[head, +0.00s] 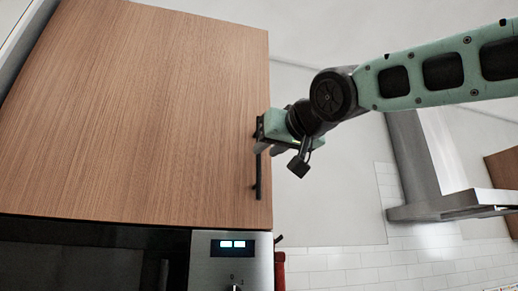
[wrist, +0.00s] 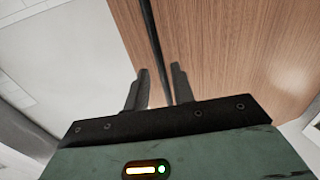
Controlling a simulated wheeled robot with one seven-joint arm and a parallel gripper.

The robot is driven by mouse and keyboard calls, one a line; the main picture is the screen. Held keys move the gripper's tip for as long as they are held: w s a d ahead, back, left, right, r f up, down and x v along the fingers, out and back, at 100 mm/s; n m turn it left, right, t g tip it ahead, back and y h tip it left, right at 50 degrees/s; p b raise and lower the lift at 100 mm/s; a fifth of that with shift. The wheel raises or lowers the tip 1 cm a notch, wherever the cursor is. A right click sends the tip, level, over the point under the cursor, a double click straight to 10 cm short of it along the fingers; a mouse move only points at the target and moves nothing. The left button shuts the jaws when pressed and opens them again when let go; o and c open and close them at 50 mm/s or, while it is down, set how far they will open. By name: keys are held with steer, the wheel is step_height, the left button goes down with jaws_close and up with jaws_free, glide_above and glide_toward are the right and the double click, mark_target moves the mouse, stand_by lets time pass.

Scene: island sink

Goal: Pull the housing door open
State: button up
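The housing door (head: 140,100) is a large wood-grain panel above a built-in oven, and looks closed in the head view. Its wood also fills the upper right of the wrist view (wrist: 225,50). A thin black upright bar handle (head: 258,178) is near the door's right edge. My gripper (head: 261,143) is at the handle's upper part. In the wrist view my gripper (wrist: 158,76) has its two fingers apart, with the handle (wrist: 154,40) running between them, nearer the right finger. Whether a finger touches the bar is unclear.
The oven (head: 90,262) with a lit display sits directly below the door. A red item (head: 280,270) is beside it. A metal range hood (head: 440,190) is on the right wall. The space right of the door is free apart from my arm.

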mark_target(260, 155)
steer(key=p+x, duration=0.1)
steer(key=x, duration=0.4)
jaws_close()
